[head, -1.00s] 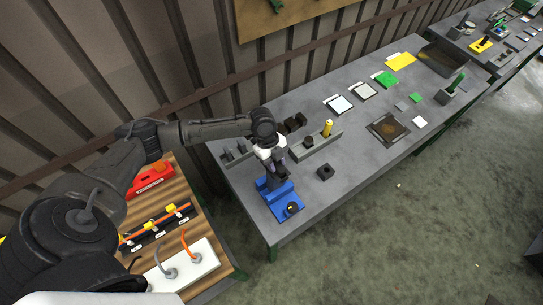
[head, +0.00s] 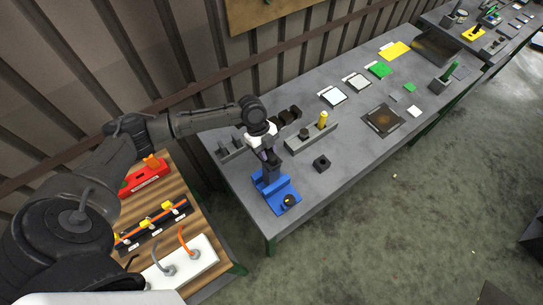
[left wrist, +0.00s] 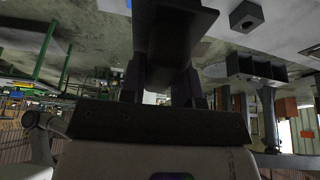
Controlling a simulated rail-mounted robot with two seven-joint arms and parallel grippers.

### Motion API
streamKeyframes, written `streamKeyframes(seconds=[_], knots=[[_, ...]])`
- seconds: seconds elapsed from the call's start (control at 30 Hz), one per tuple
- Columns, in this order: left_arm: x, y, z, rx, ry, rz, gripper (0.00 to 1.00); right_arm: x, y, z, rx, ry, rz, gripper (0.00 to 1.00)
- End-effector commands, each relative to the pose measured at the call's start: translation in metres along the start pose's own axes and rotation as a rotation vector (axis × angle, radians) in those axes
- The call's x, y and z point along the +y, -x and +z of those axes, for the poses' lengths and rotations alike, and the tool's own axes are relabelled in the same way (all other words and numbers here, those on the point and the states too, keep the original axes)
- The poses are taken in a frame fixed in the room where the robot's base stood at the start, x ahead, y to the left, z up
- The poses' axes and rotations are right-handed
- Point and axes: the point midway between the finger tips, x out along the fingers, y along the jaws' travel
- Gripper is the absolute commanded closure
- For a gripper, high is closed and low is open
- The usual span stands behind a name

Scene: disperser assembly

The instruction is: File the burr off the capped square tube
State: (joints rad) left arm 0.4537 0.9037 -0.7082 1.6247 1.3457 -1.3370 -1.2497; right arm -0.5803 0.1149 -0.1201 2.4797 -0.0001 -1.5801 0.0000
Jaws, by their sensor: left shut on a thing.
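My left gripper (head: 268,157) is above the blue fixture (head: 285,192) near the table's front left corner. It is shut on a dark square bar-shaped piece, probably the square tube. The held piece (left wrist: 177,35) fills the top middle of the left wrist view, between the two fingers. Whether its lower end touches the fixture cannot be told, and no burr or cap can be made out. A yellow-handled tool (head: 322,120), perhaps the file, stands in a grey holder (head: 318,137) behind and right of the fixture. My right gripper is not in view.
A small dark block with a hole (head: 321,163) lies right of the fixture. A grey slotted block (head: 232,151) stands to its left. A wooden side table (head: 200,226) is at the left. Table front right is mostly clear.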

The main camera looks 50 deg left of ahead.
Motion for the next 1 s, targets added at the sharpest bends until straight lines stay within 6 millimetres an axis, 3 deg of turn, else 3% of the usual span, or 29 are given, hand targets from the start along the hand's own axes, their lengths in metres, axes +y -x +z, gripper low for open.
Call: streamKeyframes(seconds=[0.03,0.2,0.7,1.0], knots=[[0.000,0.002,0.006,-0.003,0.002,-0.001,1.00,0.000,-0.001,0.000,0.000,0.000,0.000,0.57],[0.001,0.029,-0.006,-0.003,0.001,-0.001,1.00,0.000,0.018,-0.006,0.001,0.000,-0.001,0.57],[0.001,0.070,-0.022,-0.001,0.003,-0.003,1.00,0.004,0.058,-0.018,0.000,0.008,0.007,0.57],[0.002,0.078,-0.025,-0.001,0.004,-0.003,1.00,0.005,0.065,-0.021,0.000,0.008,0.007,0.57]])
